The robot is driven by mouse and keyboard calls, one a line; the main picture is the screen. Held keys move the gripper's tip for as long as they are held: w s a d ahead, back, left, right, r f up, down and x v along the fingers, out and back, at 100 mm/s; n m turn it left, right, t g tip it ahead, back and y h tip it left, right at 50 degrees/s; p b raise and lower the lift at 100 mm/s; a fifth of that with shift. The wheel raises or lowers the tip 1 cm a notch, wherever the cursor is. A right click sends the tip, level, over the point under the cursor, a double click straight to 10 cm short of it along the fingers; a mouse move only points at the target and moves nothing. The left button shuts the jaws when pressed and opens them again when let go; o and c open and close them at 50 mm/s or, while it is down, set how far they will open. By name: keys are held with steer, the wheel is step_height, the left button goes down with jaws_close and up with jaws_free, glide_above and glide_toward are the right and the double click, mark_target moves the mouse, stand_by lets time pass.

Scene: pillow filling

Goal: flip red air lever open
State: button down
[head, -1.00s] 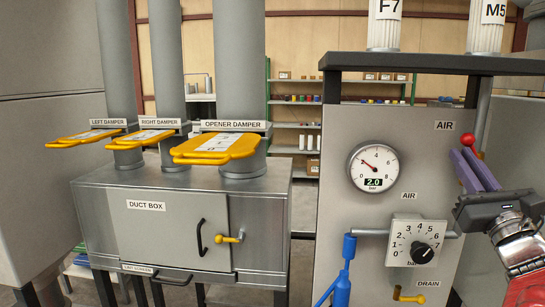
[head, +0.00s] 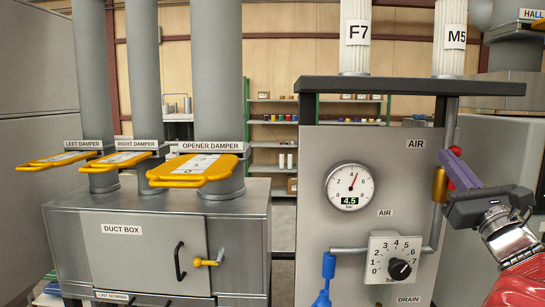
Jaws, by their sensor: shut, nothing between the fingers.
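The red air lever (head: 455,150) shows only as a small bit of red at the tips of my gripper, and the rest of it is hidden behind the fingers. A brass valve body (head: 439,185) sits on the vertical grey pipe just left of my gripper. My gripper (head: 457,160) has purple fingers, is shut and empty, and points up and left. Its tips look to be at or against the red end; I cannot tell whether they touch. The air gauge (head: 349,192) reads 4.5 bar.
The regulator (head: 395,257) with its black knob stands out from the panel (head: 315,225), left of my gripper. A blue fitting (head: 328,265) is lower left. The duct box (head: 150,245) and yellow dampers are farther left. Grey equipment stands behind and right of my gripper.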

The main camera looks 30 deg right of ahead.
steer(key=shift+s+f, duration=0.1)
steer(key=shift+f, duration=0.05)
steer(key=v, duration=1.3)
steer(key=shift+s+f, duration=0.2)
steer(key=shift+s, duration=0.1)
steer(key=shift+a, duration=0.1)
stand_by(0.3)
